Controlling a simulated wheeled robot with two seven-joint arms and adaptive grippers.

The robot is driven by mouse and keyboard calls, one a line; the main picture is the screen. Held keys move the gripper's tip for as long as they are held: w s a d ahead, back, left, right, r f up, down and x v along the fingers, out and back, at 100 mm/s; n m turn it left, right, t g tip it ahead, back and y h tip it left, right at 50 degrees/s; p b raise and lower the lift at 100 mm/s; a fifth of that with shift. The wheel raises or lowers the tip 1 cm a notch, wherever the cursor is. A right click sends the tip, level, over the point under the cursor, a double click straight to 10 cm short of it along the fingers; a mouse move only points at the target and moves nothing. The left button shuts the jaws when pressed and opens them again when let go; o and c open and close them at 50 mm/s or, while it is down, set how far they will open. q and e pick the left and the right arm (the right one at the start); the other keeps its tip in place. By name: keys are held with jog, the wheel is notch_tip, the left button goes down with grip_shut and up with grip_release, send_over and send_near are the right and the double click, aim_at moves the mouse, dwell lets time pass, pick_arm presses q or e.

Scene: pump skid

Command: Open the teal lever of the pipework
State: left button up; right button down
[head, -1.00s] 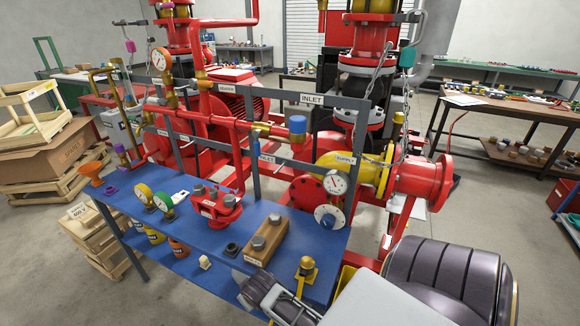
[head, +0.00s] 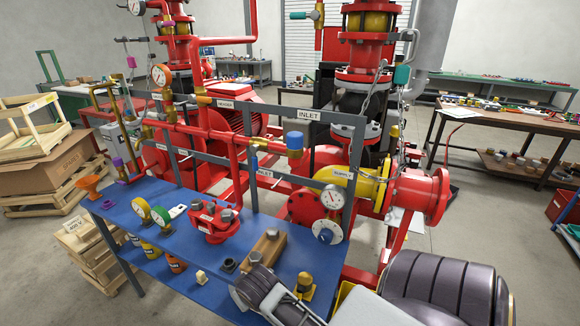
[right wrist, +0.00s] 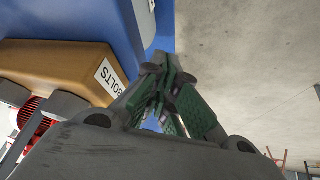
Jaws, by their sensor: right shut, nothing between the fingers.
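A teal lever (head: 298,15) shows at the top of the head view, lying sideways beside a narrow red pipe with a brass-coloured part (head: 318,14). A second teal piece (head: 402,75) hangs by the chain right of the tall red and black pipe stack; I cannot tell if it is a handle. My right gripper is low at the front edge of the blue bench, far below both. In the right wrist view its green-padded fingers (right wrist: 160,85) are together, with nothing between them. My left gripper is out of view.
The blue bench (head: 185,235) holds gauges, a red flange part and a wooden block (head: 262,250) close to my right gripper. A grey frame labelled INLET (head: 312,116) and red pipework stand behind it. Open floor (head: 490,235) lies to the right.

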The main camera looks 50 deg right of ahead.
jog(key=w+d+r+m+t+h, duration=0.2)
jog(key=w+d+r+m+h, duration=0.3)
jog(key=r, duration=0.7)
jog(key=w+d+r+m+t, duration=0.2)
jog(key=w+d+r+m, duration=0.1)
jog(key=w+d+r, duration=0.65)
jog(key=w+d+r+m+t+h, duration=0.2)
jog(key=w+d+r+m+h, duration=0.15)
jog(key=r, duration=0.95)
jog(key=s+d+r+m+g+h, duration=0.1)
jog(key=d+r+m, duration=0.4)
jog(key=r, duration=0.8)
jog(key=s+d+r+m+g+h, duration=0.1)
jog(key=s+d+r+m+h, duration=0.2)
jog(key=r, duration=1)
jog(key=s+d+r+m+g+h, duration=0.1)
jog(key=s+d+r+m+h, duration=0.1)
jog(key=d+r+m+h, duration=0.3)
jog(key=d+r+m, duration=0.3)
jog(key=r+m, duration=0.3)
jog(key=r, duration=0.2)
jog(key=shift+s, duration=0.25)
jog(key=shift+w+d+h, duration=0.1)
jog(key=shift+d+h, duration=0.05)
jog(key=shift+h, duration=0.1)
